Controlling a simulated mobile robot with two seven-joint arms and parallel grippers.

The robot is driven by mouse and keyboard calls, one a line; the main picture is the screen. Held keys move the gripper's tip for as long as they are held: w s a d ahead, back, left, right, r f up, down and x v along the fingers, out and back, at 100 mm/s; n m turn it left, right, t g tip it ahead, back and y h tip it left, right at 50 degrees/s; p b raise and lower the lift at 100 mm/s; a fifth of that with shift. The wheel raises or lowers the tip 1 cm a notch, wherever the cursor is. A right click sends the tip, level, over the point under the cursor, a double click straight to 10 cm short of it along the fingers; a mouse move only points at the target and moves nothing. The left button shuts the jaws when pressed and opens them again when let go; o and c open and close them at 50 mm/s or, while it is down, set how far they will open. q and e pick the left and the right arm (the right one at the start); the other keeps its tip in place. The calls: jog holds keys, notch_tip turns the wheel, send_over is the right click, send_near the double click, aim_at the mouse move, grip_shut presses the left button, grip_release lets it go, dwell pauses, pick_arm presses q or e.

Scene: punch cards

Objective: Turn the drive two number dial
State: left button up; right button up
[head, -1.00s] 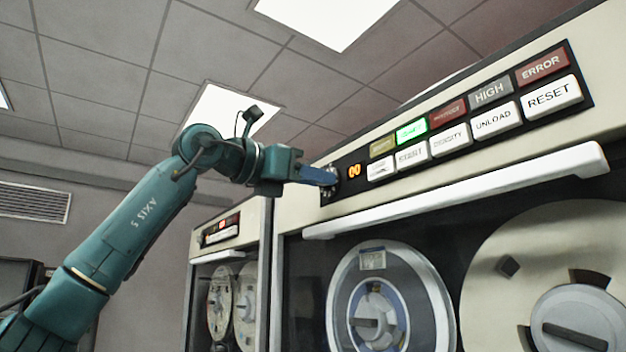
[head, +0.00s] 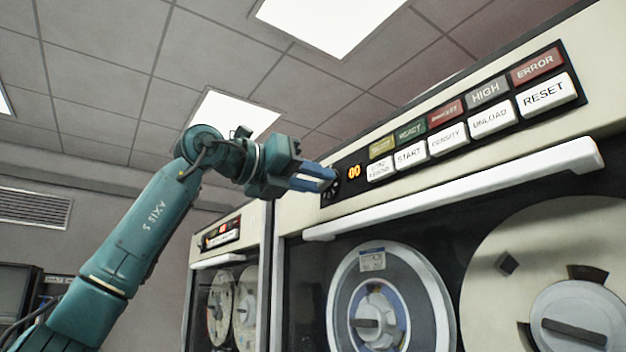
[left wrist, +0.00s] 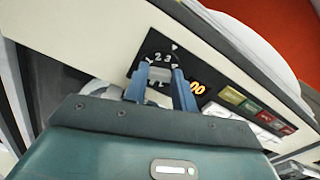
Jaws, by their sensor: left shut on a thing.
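The number dial (left wrist: 163,58) is a dark round knob with white digits at the left end of the drive's control panel. In the head view the dial (head: 328,193) is partly hidden behind my left gripper. My left gripper (head: 332,182) reaches it from the left with blue fingers. In the left wrist view the two fingers (left wrist: 160,80) are shut on the dial's grip, one on each side. An orange display beside the dial (head: 354,171) reads 00. My right gripper is not in view.
Right of the display run lamps and white buttons (head: 410,157), including START, UNLOAD and RESET. A white handle bar (head: 460,192) juts out below the panel. Tape reels (head: 378,310) sit behind the glass. A second tape drive (head: 222,255) stands to the left.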

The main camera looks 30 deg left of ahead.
pick_arm(q)
jog(key=shift+r, duration=0.15)
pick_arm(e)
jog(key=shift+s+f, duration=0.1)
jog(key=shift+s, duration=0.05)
pick_arm(q)
jog(key=o, duration=1)
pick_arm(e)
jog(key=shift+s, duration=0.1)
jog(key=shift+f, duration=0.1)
pick_arm(q)
jog(key=shift+s+a, duration=0.1)
jog(key=shift+s, duration=0.15)
jog(key=b+v, duration=0.2)
jog(key=v, duration=1)
jog(key=shift+s+a+b, duration=0.1)
jog(key=shift+s+b, duration=0.25)
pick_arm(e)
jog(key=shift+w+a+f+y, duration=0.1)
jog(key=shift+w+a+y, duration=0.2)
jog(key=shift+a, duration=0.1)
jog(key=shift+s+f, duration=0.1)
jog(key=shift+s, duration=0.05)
